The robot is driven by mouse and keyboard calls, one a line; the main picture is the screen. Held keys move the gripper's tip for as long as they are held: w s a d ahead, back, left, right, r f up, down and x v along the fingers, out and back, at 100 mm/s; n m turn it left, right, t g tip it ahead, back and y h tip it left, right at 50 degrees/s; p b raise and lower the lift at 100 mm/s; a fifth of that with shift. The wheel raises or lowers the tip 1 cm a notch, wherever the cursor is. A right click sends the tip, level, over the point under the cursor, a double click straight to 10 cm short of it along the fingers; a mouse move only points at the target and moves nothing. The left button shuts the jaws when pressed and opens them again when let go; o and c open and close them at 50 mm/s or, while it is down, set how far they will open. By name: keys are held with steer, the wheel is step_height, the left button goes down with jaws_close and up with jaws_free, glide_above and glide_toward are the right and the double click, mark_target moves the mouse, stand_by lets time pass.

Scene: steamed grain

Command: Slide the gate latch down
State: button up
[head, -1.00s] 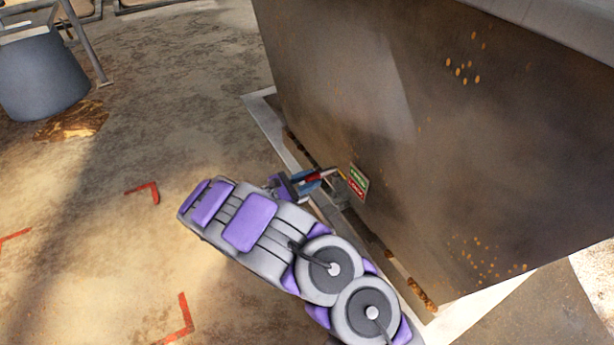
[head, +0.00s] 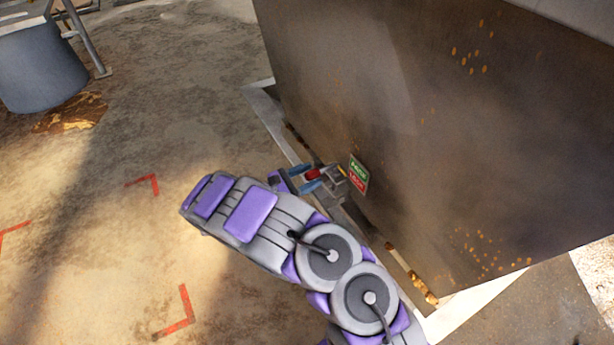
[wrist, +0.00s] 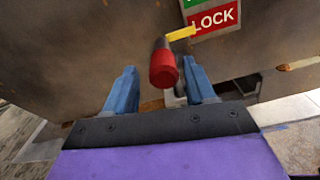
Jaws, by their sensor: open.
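The gate latch has a red handle (wrist: 164,70), with a yellow pointer (wrist: 181,33) just above it in the wrist view. The pointer lies beside the red LOCK part of the green and red label (wrist: 214,18). The red handle also shows in the head view (head: 313,174), low on the metal wall. My gripper (wrist: 162,84) is open, with one blue finger on each side of the red handle. In the head view, my gripper (head: 309,180) is at the wall's lower edge, left of the label (head: 358,174). I cannot tell whether the fingers touch the handle.
The large brown metal bin wall (head: 420,130) stands right behind the latch. A pale ledge (head: 262,100) runs along its foot, with grain clumps (head: 422,288) on it. A grey bucket (head: 42,70) stands far left. The floor (head: 130,240) at left is open, with red corner marks.

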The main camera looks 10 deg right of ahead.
steer(key=p+v, duration=0.2)
steer(key=v, duration=1.5)
steer(key=shift+a, duration=0.2)
steer(key=shift+d, duration=0.1)
steer(key=d+r+m+g, duration=0.6)
steer(key=d+r, duration=0.5)
steer(key=d, duration=0.2)
steer(key=s+d+r+m+g+y, duration=0.5)
steer(key=s+d+r, duration=0.3)
steer(key=s+d, duration=0.3)
steer(key=s+d+r+m+y, duration=0.15)
steer(key=s+m+y, duration=0.4)
steer(key=s, duration=0.75)
steer(key=s+a+f+m+t+y, duration=0.1)
steer(key=s+a+y, duration=0.2)
steer(key=s, duration=0.3)
steer(key=s+a+f+m+t+y, duration=0.1)
steer(key=s+a+m+t+y, duration=0.1)
steer(key=s, duration=0.4)
steer(key=shift+a+f+y+b, duration=0.2)
steer(key=shift+a+y+b, duration=0.25)
steer(key=shift+a+y, duration=0.4)
